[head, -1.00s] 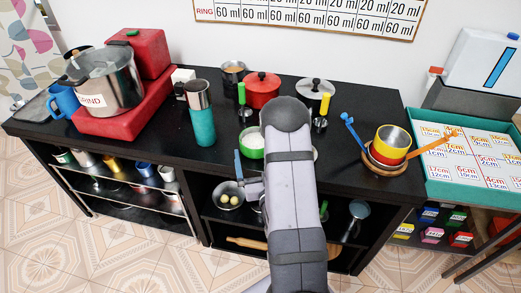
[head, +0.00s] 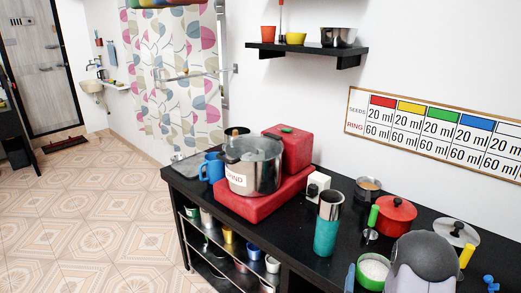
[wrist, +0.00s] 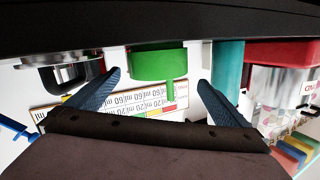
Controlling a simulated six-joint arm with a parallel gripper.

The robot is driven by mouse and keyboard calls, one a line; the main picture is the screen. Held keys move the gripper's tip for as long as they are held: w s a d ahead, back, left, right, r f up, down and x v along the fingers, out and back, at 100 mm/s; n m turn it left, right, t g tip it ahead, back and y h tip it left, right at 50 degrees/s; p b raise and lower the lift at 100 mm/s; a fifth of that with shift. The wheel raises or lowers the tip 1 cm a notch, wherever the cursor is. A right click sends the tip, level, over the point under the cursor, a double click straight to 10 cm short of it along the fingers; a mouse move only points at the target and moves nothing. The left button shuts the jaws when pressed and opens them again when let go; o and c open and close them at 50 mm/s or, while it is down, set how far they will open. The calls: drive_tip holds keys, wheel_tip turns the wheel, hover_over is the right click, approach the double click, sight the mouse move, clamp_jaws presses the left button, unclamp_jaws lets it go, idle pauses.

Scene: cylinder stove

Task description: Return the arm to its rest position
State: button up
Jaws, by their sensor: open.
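My gripper (wrist: 160,78) is open in the wrist view, with a blue finger on each side. A green bowl (wrist: 158,64) shows between and beyond the fingertips, with a gap to either side. In the head view the green bowl (head: 361,281) holds something white and stands on the black counter (head: 290,240). My grey arm covers the counter at the bottom right of the head view. One blue finger shows left of the bowl; the rest of the gripper is hidden or out of frame.
A teal and steel cylinder (head: 327,232) stands left of the bowl. Tiled floor (head: 90,215) is open at left.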

drive_tip(key=r+m, duration=0.1)
drive_tip(key=r+m+g+p, duration=0.1)
drive_tip(key=m, duration=0.1)
drive_tip(key=shift+w+a, duration=0.2)
drive_tip(key=shift+w, duration=0.2)
drive_tip(key=m+g, duration=0.1)
drive_tip(key=r+m+p, duration=0.1)
drive_tip(key=shift+s+a+m+g+y, duration=0.1)
drive_tip(key=shift+a+m+g+y, duration=0.2)
drive_tip(key=shift+a+m+g, duration=0.1)
drive_tip(key=s+a+n+g+y+p, duration=0.3)
drive_tip(key=s+a+n+g+y, duration=0.25)
drive_tip(key=a, duration=0.65)
drive_tip(key=s+a+r+n+g+p, duration=0.1)
drive_tip(key=s+a+r+n+g, duration=0.1)
drive_tip(key=s, duration=0.5)
drive_tip(key=s+a+r+n+g+p, duration=0.1)
drive_tip(key=s+a+n+g, duration=0.3)
drive_tip(key=s, duration=0.4)
drive_tip(key=shift+s+a+r+n+g, duration=0.25)
drive_tip(key=shift+s+r+n+g, duration=0.1)
drive_tip(key=shift+r+n, duration=0.55)
drive_tip(key=shift+y, duration=0.25)
